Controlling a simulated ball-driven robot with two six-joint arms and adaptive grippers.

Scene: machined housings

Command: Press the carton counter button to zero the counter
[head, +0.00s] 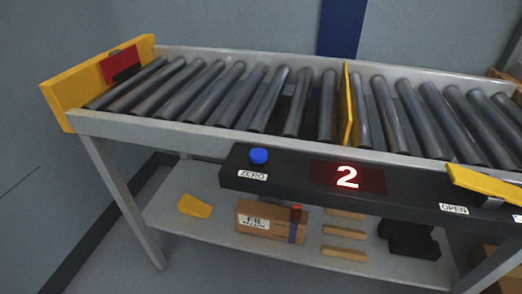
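The counter panel (290,180) is a dark bar along the front of the roller conveyor. A round blue button (258,155) stands on its left part, above a white label reading "ZERO" (252,175). The red-lit counter display (347,177) to the right of the button shows "2". Neither of my grippers is in the head view, and nothing touches the button.
The conveyor rollers (215,90) are empty, with a yellow end plate (62,105) at left and a yellow divider (347,105). A yellow lever (485,182) sits near an "OPEN" label (454,209). A carton (262,221) and wooden strips (344,254) lie on the lower shelf.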

